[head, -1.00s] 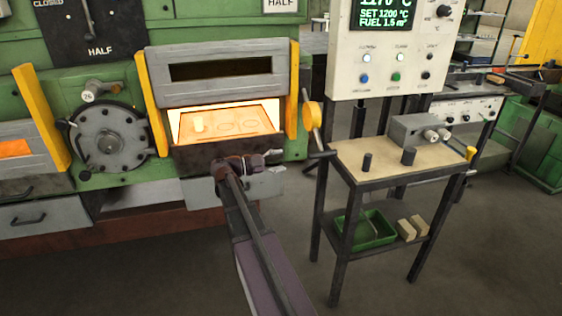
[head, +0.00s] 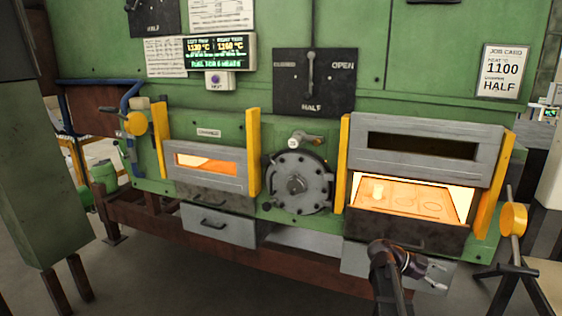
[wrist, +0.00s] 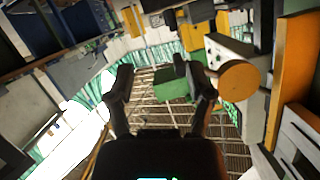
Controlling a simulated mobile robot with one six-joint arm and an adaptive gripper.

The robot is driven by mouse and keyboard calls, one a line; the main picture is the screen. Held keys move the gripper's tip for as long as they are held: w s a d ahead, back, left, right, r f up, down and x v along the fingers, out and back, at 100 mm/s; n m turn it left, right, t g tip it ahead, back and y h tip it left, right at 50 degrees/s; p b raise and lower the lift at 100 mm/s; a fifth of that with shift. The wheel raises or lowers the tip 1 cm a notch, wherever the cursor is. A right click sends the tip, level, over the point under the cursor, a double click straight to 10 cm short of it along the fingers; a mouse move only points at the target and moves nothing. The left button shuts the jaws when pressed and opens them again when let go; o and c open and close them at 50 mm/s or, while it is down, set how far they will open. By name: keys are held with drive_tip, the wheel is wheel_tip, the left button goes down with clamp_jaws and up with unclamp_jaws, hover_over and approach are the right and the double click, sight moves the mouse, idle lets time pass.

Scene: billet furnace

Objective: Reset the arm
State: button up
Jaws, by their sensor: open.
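My gripper (head: 437,275) shows in the head view at the lower right, in front of the furnace and just below the open right chamber (head: 405,236). In the wrist view its two dark fingers (wrist: 157,82) stand apart with nothing between them. My arm is seen from behind, rising from the bottom edge, and its lower part is cut off. A glowing billet (head: 378,190) stands on the left of the right chamber's floor, with ring marks beside it. The gripper is outside the chamber and apart from the billet.
The raised right door (head: 420,150) has yellow posts at its sides. A yellow disc-ended lever (head: 513,219) stands right of the gripper; a disc also shows near the fingers in the wrist view (wrist: 239,80). Floor is clear in front.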

drive_tip(key=s+a+f+n+t+y, duration=0.15)
drive_tip(key=a+f+n+y, duration=0.25)
drive_tip(key=a+n, duration=0.4)
drive_tip(key=s+a+f+n+t+y, duration=0.1)
drive_tip(key=a+f+n+t+y, duration=0.2)
drive_tip(key=a+n, duration=0.45)
drive_tip(key=s+a+f+n+y, duration=0.2)
drive_tip(key=a+f+n+y, duration=0.3)
drive_tip(key=a, duration=0.5)
drive_tip(key=s+a+n+y, duration=0.2)
drive_tip(key=a+n, duration=0.3)
drive_tip(key=a, duration=0.2)
wheel_tip(320, 180, up, 12)
drive_tip(key=p, duration=1.3)
drive_tip(key=shift+w+d+t, duration=0.15)
drive_tip(key=shift+w+t, duration=0.05)
drive_tip(key=shift+t, duration=0.15)
